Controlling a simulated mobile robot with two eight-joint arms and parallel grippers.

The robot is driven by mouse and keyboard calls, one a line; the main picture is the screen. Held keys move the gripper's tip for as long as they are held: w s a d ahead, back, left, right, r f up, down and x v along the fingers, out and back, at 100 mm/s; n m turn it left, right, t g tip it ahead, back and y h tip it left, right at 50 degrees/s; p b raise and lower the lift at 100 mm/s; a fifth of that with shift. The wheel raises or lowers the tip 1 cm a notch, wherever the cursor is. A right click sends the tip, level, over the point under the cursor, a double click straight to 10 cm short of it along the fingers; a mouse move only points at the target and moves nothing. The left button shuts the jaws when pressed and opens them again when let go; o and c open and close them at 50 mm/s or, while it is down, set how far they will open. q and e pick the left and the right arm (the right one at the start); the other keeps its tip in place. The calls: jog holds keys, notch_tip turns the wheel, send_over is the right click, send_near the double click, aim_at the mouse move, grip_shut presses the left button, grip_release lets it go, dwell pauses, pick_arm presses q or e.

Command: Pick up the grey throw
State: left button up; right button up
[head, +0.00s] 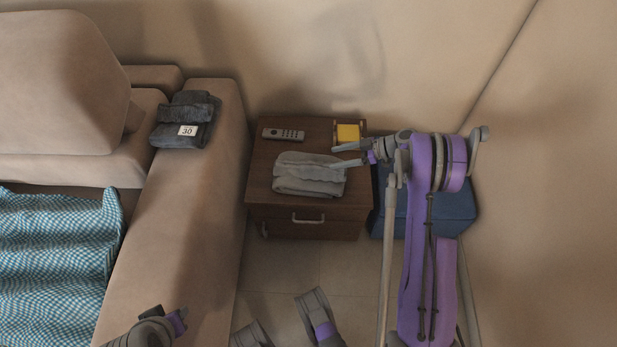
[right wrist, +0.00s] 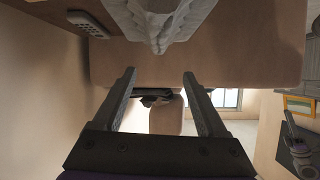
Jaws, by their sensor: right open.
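The grey throw (head: 309,175) is a light grey folded cloth lying on top of a dark brown nightstand (head: 265,210). In the right wrist view its folded edge (right wrist: 165,20) shows at the top, beyond the fingertips. My right gripper (head: 341,155) is at the throw's right end in the head view, its fingers pointing left. In the right wrist view the fingers (right wrist: 160,75) are wide apart with nothing between them. I cannot tell whether a finger touches the cloth.
A remote (head: 283,134) and a yellow item in a wooden holder (head: 347,132) lie behind the throw. A dark folded cloth tagged 30 (head: 186,120) rests on the sofa arm (head: 195,220). A blue pouf (head: 455,208) stands right. A checked blanket (head: 60,255) covers the sofa seat.

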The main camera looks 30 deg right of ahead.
aim_at(317, 166)
jog(key=f, duration=0.1)
jog(key=d+f, duration=0.1)
jog(key=shift+s+d+f+n, duration=0.25)
jog(key=shift+d+f+n, duration=0.05)
jog(key=shift+d+f, duration=0.1)
jog(key=shift+w+a+f+t+y+b, duration=0.1)
jog(key=shift+a+f+t+y+b, duration=0.15)
jog(key=shift+t+y+b, duration=0.1)
jog(key=x, duration=0.5)
jog(key=shift+b, duration=0.4)
jog(key=b+x, duration=0.1)
jog(key=x, duration=0.4)
jog(key=shift+a+f, duration=0.1)
jog(key=shift+a, duration=0.05)
pick_arm(q)
jog(key=f, duration=0.3)
jog(key=shift+w+f, duration=0.25)
jog(key=shift+f, duration=0.05)
pick_arm(e)
grip_shut()
